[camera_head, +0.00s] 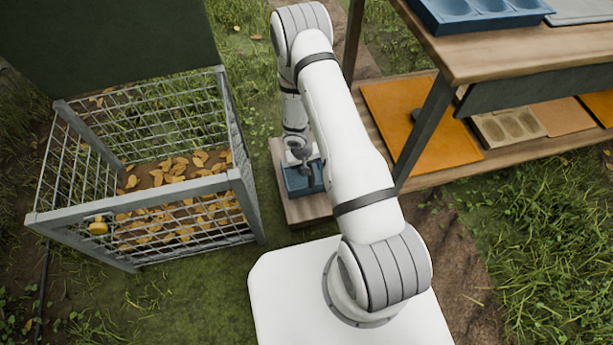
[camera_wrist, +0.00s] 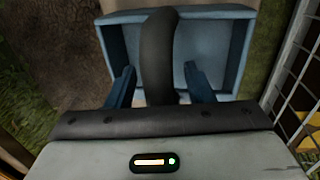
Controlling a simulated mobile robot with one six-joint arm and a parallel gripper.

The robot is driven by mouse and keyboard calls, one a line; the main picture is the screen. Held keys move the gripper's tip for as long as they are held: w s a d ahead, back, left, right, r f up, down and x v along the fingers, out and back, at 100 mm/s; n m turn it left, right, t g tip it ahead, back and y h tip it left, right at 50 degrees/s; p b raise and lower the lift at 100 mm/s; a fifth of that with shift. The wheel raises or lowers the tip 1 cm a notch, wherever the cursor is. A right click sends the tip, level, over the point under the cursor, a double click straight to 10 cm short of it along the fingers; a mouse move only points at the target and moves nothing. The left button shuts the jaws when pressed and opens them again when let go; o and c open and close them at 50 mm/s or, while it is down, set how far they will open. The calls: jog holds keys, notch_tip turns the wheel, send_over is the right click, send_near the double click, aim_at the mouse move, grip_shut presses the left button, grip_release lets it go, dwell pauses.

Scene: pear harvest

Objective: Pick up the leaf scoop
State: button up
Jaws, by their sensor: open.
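The leaf scoop (camera_head: 295,185) is a blue open pan on a low wooden board, partly covered by my arm and gripper in the head view. In the wrist view the blue scoop (camera_wrist: 222,50) fills the upper middle, with its thick dark curved handle (camera_wrist: 158,45) running toward me. My gripper (camera_wrist: 160,74) is open, with one blue finger on each side of the handle. Gaps show between both fingers and the handle. In the head view my gripper (camera_head: 304,162) points down over the scoop. The lower end of the handle is hidden by the gripper body.
A wire-mesh bin (camera_head: 245,200) with yellow leaves stands close on the left; its mesh shows at the right of the wrist view. The wooden board (camera_head: 308,210) lies on grass. A wooden shelf bench (camera_head: 490,50) with trays and an orange panel (camera_head: 410,125) stands right.

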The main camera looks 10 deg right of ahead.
jog(key=shift+c, duration=0.2)
grip_shut()
dwell(0.4)
